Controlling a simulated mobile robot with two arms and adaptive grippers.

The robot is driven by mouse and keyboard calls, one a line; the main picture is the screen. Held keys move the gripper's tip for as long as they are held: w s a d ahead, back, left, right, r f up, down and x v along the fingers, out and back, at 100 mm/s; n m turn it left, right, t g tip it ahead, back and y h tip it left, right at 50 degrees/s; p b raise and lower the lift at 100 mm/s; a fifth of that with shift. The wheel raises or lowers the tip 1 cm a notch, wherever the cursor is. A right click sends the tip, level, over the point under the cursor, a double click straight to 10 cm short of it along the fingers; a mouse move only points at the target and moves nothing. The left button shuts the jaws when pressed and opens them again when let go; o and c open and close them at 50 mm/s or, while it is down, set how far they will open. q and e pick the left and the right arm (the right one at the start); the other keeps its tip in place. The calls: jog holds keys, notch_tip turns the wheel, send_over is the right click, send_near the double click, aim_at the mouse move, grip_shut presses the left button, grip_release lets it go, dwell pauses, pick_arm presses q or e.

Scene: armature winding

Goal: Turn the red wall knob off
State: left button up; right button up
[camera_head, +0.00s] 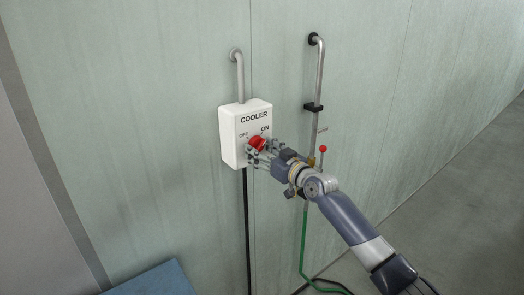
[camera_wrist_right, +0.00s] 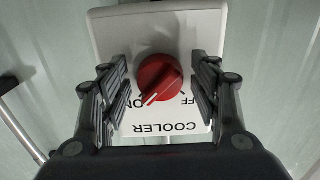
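The red wall knob (camera_head: 257,144) sits on the front of a white box (camera_head: 232,149) marked COOLER, with OFF on the left and ON on the right. In the right wrist view the box appears upside down. There the round red knob (camera_wrist_right: 160,77) has a white line pointing down-left toward the ON label. My right gripper (camera_head: 259,157) is at the box front. In the wrist view its open fingers (camera_wrist_right: 162,74) stand either side of the knob with visible gaps. My left gripper is not in view.
A grey pipe (camera_head: 239,75) enters the box from above, and a black cable (camera_head: 247,220) hangs below. To the right stands another pipe (camera_head: 319,75) with a red-tipped lever (camera_head: 323,149) and a green hose (camera_head: 303,240). A blue surface (camera_head: 155,281) lies at lower left.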

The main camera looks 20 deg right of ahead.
jog(key=c, duration=0.6)
jog(key=shift+d+f+n+b, duration=0.1)
jog(key=shift+f+n+b, duration=0.1)
jog(key=shift+n+b, duration=0.75)
jog(key=n+b, duration=0.1)
jog(key=b, duration=0.2)
jog(key=shift+n, duration=0.35)
jog(key=shift+w+d+r+n+p, duration=0.15)
jog(key=shift+n+p, duration=0.3)
jog(key=shift+n, duration=1.9)
jog(key=shift+s+d+r+n+p, duration=0.1)
jog(key=shift+r+n+p, duration=0.25)
jog(key=shift+n, duration=1.95)
jog(key=shift+w+d+r+n+p, duration=0.1)
jog(key=shift+n+p, duration=0.4)
jog(key=shift+n, duration=2.15)
